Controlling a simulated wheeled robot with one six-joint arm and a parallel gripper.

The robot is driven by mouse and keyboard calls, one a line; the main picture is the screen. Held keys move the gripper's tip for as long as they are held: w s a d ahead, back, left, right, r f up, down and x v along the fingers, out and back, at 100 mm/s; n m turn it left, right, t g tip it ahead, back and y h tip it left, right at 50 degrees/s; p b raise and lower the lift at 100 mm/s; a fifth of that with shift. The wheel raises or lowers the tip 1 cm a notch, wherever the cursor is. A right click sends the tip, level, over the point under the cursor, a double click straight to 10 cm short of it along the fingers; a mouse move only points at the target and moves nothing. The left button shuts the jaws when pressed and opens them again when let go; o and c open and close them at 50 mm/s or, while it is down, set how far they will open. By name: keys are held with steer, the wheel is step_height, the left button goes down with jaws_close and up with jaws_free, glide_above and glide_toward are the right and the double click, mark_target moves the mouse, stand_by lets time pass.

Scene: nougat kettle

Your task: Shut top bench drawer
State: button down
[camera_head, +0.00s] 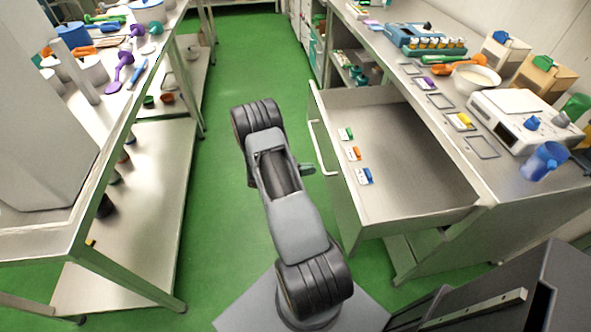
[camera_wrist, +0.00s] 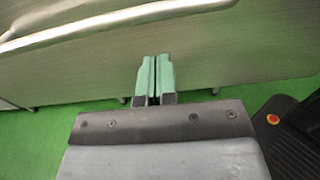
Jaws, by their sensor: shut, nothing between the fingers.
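The top bench drawer (camera_head: 405,160) is pulled far out from the right-hand bench into the aisle in the head view. Its front carries a pale bar handle (camera_head: 318,148). Three small coloured labels or cards show on the drawer's left side. My gripper (camera_head: 307,169) is left of the drawer front, close to the handle. In the wrist view, the two green fingers of my gripper (camera_wrist: 154,75) are together with nothing between them. They point at the drawer front (camera_wrist: 220,55), below the handle (camera_wrist: 120,20). I cannot tell whether they touch it.
The right bench top holds a white bowl (camera_head: 475,78), a white device (camera_head: 525,118), a blue jug (camera_head: 543,160) and a blue rack (camera_head: 425,40). A steel table (camera_head: 130,190) with utensils stands left. The green aisle floor (camera_head: 215,215) between is clear around my arm.

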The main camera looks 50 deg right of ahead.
mark_target(330, 167)
steer(key=shift+x, duration=2.55)
